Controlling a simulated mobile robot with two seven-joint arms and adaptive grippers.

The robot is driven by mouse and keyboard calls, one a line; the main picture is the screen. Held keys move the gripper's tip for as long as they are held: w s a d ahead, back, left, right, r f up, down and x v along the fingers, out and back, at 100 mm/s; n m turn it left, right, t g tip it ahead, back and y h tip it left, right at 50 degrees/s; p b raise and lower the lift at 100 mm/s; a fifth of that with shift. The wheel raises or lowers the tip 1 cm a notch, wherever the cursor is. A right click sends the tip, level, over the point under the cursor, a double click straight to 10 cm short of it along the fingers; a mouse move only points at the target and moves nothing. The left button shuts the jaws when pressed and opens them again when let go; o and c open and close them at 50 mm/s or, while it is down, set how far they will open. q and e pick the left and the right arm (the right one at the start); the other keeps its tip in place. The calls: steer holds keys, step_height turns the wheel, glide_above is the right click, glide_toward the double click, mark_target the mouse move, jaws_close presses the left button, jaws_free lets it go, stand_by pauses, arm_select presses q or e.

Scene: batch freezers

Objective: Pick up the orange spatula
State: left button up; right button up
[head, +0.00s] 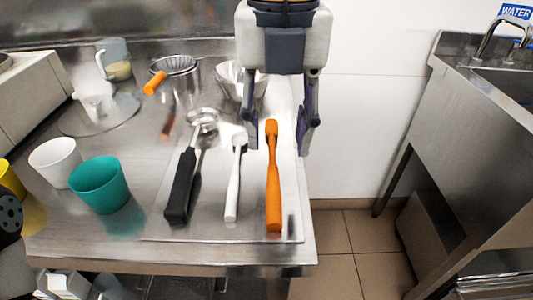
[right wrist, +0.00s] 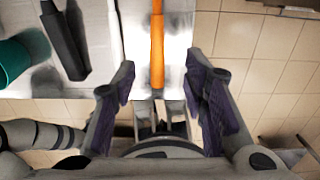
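The orange spatula (head: 273,190) lies on a metal tray (head: 210,231) near the table's right edge, its long axis running away from me. My right gripper (head: 279,148) comes in from the top and is open and empty, with its fingers on either side of the spatula's far end in the picture. In the right wrist view, the orange spatula (right wrist: 157,45) shows in the gap between the fingers of the right gripper (right wrist: 160,75). I cannot tell how far above it the fingertips are.
A white utensil (head: 234,185) and a black-handled strainer (head: 181,185) lie left of the spatula. A teal cup (head: 99,185) and a white cup (head: 55,160) stand further left. Metal bowls (head: 240,85) stand behind. Open floor (head: 325,250) lies right of the table, before the sink (head: 500,85).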

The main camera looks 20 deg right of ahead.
mark_target(274, 183)
steer(key=f+b, duration=0.2)
steer(key=f, duration=0.7)
steer(key=shift+a, duration=0.2)
arm_select(q)
steer(key=s+f+g, duration=0.1)
steer(key=s+f, duration=0.1)
steer(key=shift+s+f, duration=0.25)
steer(key=shift+f, duration=0.05)
arm_select(e)
steer(key=shift+r, duration=0.1)
steer(key=shift+c, duration=0.6)
jaws_close()
